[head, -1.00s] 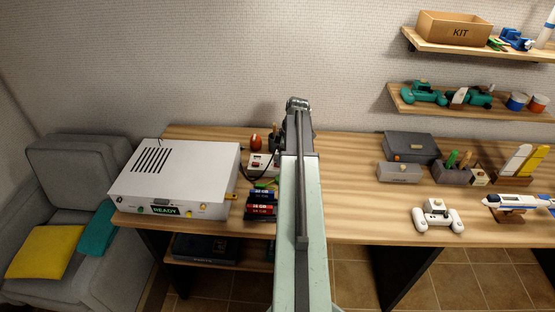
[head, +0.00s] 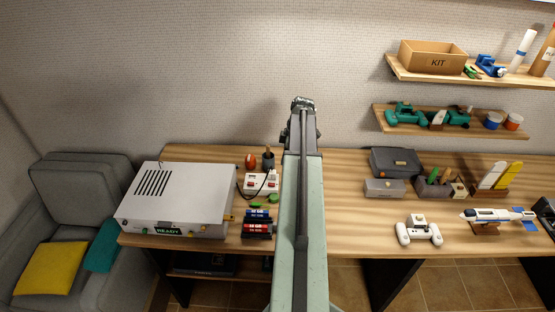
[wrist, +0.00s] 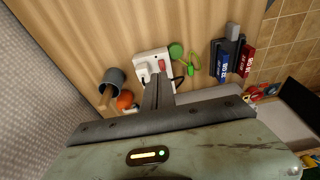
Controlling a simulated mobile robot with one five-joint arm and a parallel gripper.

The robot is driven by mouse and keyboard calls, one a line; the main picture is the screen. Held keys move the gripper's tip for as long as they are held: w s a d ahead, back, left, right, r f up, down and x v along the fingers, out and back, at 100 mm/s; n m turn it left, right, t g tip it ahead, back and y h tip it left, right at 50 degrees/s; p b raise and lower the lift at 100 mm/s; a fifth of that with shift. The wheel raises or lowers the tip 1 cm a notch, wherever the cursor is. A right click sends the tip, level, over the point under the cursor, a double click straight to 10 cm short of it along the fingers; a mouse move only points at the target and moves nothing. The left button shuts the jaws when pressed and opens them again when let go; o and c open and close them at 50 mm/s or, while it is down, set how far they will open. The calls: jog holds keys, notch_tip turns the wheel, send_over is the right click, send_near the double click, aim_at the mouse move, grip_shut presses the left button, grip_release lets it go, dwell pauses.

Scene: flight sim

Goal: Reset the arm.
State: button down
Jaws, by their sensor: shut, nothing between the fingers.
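My arm (head: 303,220) extends straight out over the desk in the head view, with my gripper (head: 303,103) at its far end against the wall behind. The fingers are too small to make out there. In the wrist view my gripper (wrist: 158,90) points over the desktop, its dark fingers together and empty. Below it lie a white power strip (wrist: 153,70) with a red switch, a grey cup (wrist: 115,79) and an orange-red round object (wrist: 125,100). None appears held.
A white controller (head: 419,230), a rocket model (head: 497,216) and grey cases (head: 396,161) stand right. Shelves (head: 440,78) hang upper right; a sofa (head: 80,190) is left.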

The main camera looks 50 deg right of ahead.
jog(key=shift+v, duration=0.75)
jog(key=shift+s+d, duration=0.1)
jog(key=w+a+f+m+b, duration=0.1)
jog(key=w+a, duration=0.3)
jog(key=a, duration=0.5)
jog(key=w+a+f+m+g+b, duration=0.1)
jog(key=w+a, duration=0.3)
jog(key=a, duration=0.5)
jog(key=w+a+f+m+b, duration=0.1)
jog(key=w+a+f+b, duration=0.1)
jog(key=a, duration=0.8)
jog(key=shift+w+f+g, duration=0.15)
jog(key=shift+w+f, duration=0.1)
jog(key=shift+w, duration=0.3)
jog(key=shift+w+f+g, duration=0.15)
jog(key=shift+w+f, duration=0.1)
jog(key=shift+w, duration=0.3)
jog(key=a, duration=0.4)
jog(key=a+f+m+b, duration=0.1)
jog(key=a, duration=0.4)
jog(key=a+f+m+h+b, duration=0.1)
jog(key=a, duration=0.3)
jog(key=shift+w+a, duration=0.15)
jog(key=shift+w, duration=0.15)
jog(key=s+a+f+m+b, duration=0.1)
jog(key=s+a+m, duration=0.1)
jog(key=a, duration=1)
jog(key=shift+g+h, duration=0.3)
